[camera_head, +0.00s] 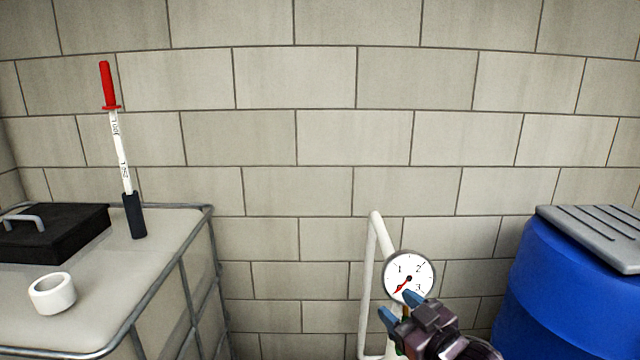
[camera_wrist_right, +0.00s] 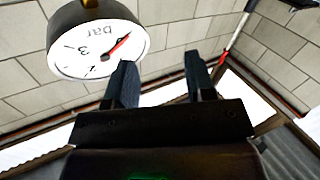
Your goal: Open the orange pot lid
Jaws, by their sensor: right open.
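No orange pot or orange lid shows in either view. My right gripper (camera_head: 399,308) is low in the head view, right of the middle, with its two blue fingers apart and nothing between them. It is in front of the lower part of a round white pressure gauge (camera_head: 408,272) on a white pipe (camera_head: 369,270); I cannot tell whether they touch. In the right wrist view the open fingers (camera_wrist_right: 160,60) point up, with the gauge (camera_wrist_right: 98,45) just left of them. My left gripper is not in view.
At left, a white caged tank (camera_head: 85,300) carries a black lid (camera_head: 50,232) with a grey handle, a white ring (camera_head: 52,293) and a red-handled stick (camera_head: 122,150). A blue barrel (camera_head: 560,290) with a grey slatted cover (camera_head: 600,235) stands right. A block wall (camera_head: 300,110) closes the back.

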